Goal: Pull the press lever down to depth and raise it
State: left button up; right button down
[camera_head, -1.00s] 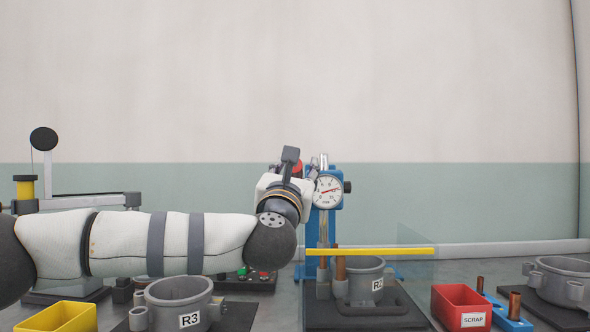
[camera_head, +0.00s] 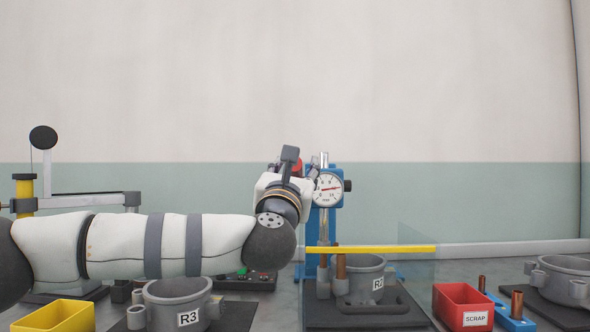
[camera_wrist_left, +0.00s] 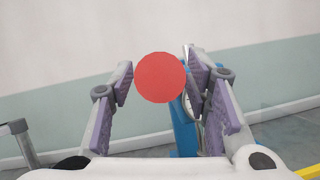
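The blue press (camera_head: 334,205) stands at the middle of the bench with a round white dial gauge (camera_head: 328,189) on it. The red ball knob of the press lever (camera_head: 297,169) is partly hidden by my left gripper (camera_head: 289,168). In the left wrist view the red knob (camera_wrist_left: 161,77) sits between the two purple-padded fingers of the left gripper (camera_wrist_left: 160,82). The pads are very close to the knob on both sides; I cannot tell whether they press on it. The lever rod is mostly hidden. My right gripper is not in view.
Housing R2 (camera_head: 366,275) stands on a dark plate below the press, beside copper tubes. A yellow bar (camera_head: 385,249) crosses a clear guard there. Housing R3 (camera_head: 178,302), a yellow bin (camera_head: 55,318) and a red SCRAP bin (camera_head: 463,301) stand in front.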

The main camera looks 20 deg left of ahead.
pick_arm(q)
jog(key=v, duration=1.2)
